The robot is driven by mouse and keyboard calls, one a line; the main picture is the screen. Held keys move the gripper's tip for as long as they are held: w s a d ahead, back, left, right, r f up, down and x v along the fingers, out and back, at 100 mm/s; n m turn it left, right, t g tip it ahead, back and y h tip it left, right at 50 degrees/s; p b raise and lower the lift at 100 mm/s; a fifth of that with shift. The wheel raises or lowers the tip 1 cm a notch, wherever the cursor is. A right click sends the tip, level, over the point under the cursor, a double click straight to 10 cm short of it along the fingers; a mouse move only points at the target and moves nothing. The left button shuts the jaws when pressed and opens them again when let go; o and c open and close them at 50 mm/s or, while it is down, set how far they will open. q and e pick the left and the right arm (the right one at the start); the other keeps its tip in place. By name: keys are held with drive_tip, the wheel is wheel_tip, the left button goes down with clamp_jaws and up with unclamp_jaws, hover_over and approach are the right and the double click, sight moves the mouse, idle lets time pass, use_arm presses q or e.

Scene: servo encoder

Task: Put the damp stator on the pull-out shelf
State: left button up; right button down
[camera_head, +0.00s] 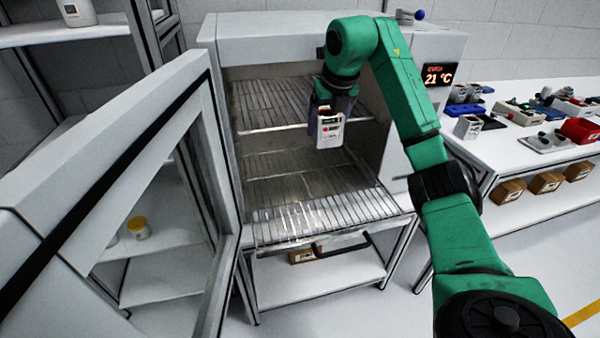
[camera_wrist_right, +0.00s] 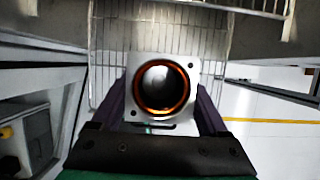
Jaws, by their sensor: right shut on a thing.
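My right gripper (camera_head: 332,108) is shut on the stator (camera_head: 330,132), a pale block with a printed label. It holds the stator inside the oven's open front, above the pull-out shelf (camera_head: 330,212). That lower wire shelf extends out of the chamber, and its bars look bare. In the right wrist view the stator (camera_wrist_right: 136,68) sits between the two fingers (camera_wrist_right: 160,100). It shows a square face with a round bore and orange winding, with the wire shelf (camera_wrist_right: 215,45) behind it. My left gripper is not in view.
The oven door (camera_head: 95,190) stands open at the left. An upper wire shelf (camera_head: 265,105) is inside the chamber. The oven display (camera_head: 438,75) reads 21 °C. A white bench (camera_head: 500,155) with several parts and bins stands at the right.

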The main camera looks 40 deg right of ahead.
drive_tip(key=shift+w+f, duration=0.25)
drive_tip(key=shift+f, duration=0.1)
drive_tip(key=shift+s+f+b, duration=0.3)
drive_tip(key=shift+f+b, duration=0.25)
drive_tip(key=shift+f, duration=0.3)
drive_tip(key=f, duration=1.1)
drive_tip(key=s+f, duration=0.1)
drive_tip(key=f, duration=0.4)
drive_tip(key=shift+f+b, duration=0.25)
drive_tip(key=shift+b, duration=0.05)
drive_tip(key=shift+w+d+f, duration=0.1)
drive_tip(key=shift+f, duration=0.05)
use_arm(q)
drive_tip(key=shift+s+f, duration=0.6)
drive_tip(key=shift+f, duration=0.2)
use_arm(e)
unclamp_jaws()
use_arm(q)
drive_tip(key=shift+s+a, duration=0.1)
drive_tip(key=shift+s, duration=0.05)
